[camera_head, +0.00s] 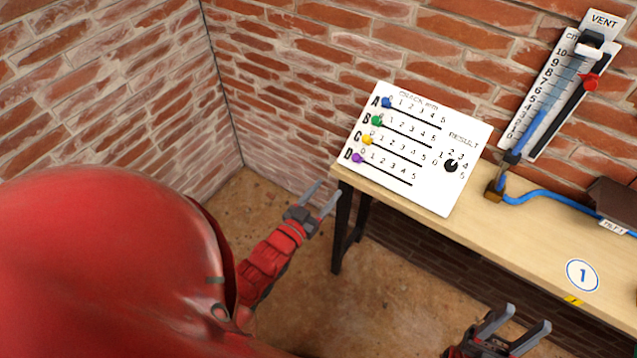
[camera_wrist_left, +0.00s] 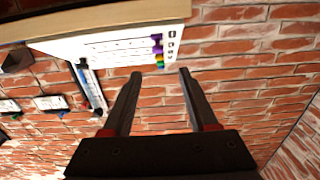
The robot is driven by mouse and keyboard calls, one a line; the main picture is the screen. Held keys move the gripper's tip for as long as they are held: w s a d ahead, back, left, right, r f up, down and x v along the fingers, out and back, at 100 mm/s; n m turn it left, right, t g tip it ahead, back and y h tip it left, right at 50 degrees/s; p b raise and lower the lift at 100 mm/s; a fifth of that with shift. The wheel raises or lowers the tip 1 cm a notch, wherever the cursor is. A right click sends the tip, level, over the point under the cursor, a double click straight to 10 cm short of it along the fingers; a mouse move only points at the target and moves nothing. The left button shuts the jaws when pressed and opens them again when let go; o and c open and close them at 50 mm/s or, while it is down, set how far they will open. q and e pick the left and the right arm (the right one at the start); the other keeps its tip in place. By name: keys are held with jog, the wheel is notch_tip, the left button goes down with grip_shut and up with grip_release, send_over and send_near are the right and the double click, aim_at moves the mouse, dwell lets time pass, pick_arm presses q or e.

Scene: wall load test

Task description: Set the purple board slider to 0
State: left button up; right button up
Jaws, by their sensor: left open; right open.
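The white board (camera_head: 430,185) leans at the left end of the table, with four-row slider scales A to D. The purple slider (camera_head: 356,158) sits at the left end of row D, by the 0. It also shows in the left wrist view (camera_wrist_left: 157,39), at the board's edge. My left gripper (camera_head: 328,189) is open and empty, left of and below the board, apart from the purple slider. In the left wrist view its fingers (camera_wrist_left: 160,72) point toward the board edge. My right gripper (camera_head: 530,316) is open and empty in front of the table.
Blue (camera_head: 386,102), green (camera_head: 376,121) and yellow (camera_head: 367,140) sliders sit at the left ends of their rows. A black result dial (camera_head: 451,166) is on the board's right. A vent gauge (camera_head: 560,90) hangs on the brick wall. A blue hose (camera_head: 545,194) lies on the table (camera_head: 520,235).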

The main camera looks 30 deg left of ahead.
pick_arm(q)
jog(key=shift+s+a, duration=0.1)
jog(key=shift+s, duration=1.15)
